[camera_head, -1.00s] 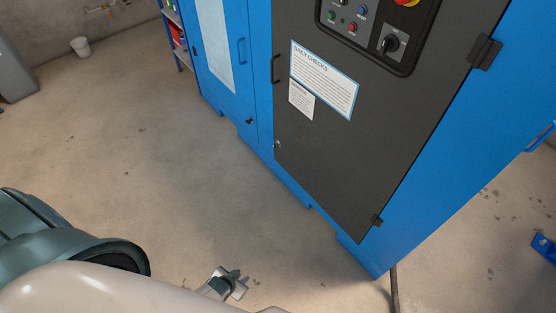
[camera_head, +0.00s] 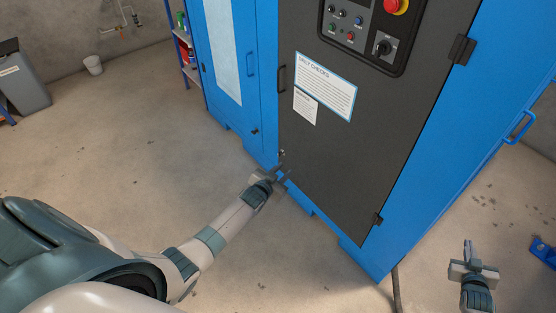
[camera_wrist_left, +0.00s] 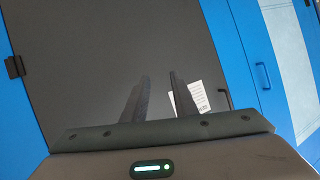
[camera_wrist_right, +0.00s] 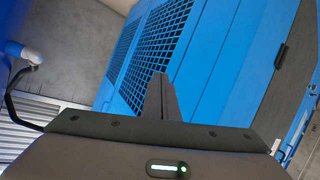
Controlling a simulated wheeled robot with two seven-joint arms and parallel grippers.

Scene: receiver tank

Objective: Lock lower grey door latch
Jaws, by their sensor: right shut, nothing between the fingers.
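The grey door (camera_head: 365,130) of the blue cabinet is closed as far as I can see. Its lower latch (camera_head: 282,153) is a small, pale round spot near the door's lower left edge; its setting is too small to tell. My left gripper (camera_head: 284,174) is just below and in front of the latch, near the cabinet's base. In the left wrist view its two fingers (camera_wrist_left: 160,82) are apart and empty, facing the grey door (camera_wrist_left: 95,60); I cannot make out the latch there. My right gripper (camera_head: 469,248) is at the lower right, away from the door, with its fingers (camera_wrist_right: 160,85) together.
A black door handle (camera_head: 282,78) is higher on the same edge. A control panel (camera_head: 368,32) and paper notices (camera_head: 325,85) are on the door. The blue door (camera_head: 228,60) with its handle stands left. A hose (camera_head: 396,290) lies by the corner. The floor ahead is clear.

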